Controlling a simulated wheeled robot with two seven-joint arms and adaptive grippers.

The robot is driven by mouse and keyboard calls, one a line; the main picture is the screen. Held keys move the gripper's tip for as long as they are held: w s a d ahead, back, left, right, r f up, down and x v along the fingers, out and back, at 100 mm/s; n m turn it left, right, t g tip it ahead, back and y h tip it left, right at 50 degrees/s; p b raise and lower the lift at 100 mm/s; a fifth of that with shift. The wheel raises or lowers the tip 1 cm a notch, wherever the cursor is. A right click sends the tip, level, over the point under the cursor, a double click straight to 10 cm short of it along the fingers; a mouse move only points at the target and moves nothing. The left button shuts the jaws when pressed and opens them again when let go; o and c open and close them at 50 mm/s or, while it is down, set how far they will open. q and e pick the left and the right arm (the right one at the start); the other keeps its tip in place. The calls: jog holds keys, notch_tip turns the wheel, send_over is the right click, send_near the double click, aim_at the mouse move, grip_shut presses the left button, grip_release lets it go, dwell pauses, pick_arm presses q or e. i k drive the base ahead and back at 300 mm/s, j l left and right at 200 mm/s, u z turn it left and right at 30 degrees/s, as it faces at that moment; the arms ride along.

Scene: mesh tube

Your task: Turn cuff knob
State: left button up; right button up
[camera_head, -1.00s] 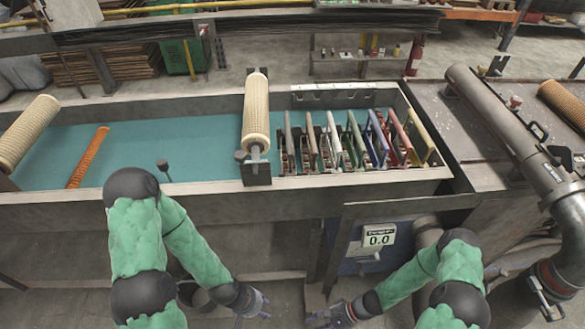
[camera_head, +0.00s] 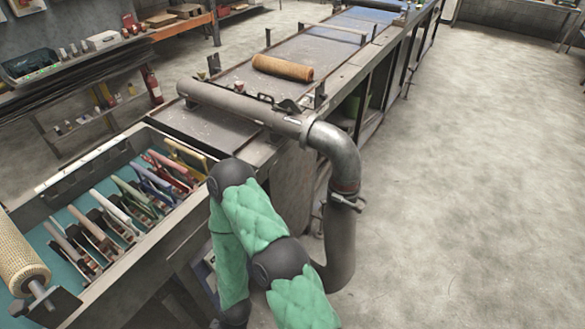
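A clamp-like cuff (camera_head: 343,197) circles the pipe below the elbow. A small part that may be its knob (camera_head: 359,204) sticks out to the right. My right arm's green sleeve with black joints stands in front of the pipe's lower left. Its dark wrist leaves at the bottom edge, so the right gripper is out of view. My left arm and gripper are not in view.
A tank rack with several coloured plates (camera_head: 160,180) and a mesh roll (camera_head: 18,260) are at left. The concrete floor (camera_head: 480,180) at right is clear.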

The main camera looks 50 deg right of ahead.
aim_at(360, 207)
jog(key=k+z, duration=0.1)
jog(key=z, duration=1.25)
jog(key=i+j+z, duration=0.1)
jog(key=z, duration=1)
jog(key=i+l+u, duration=0.1)
jog(key=l, duration=0.2)
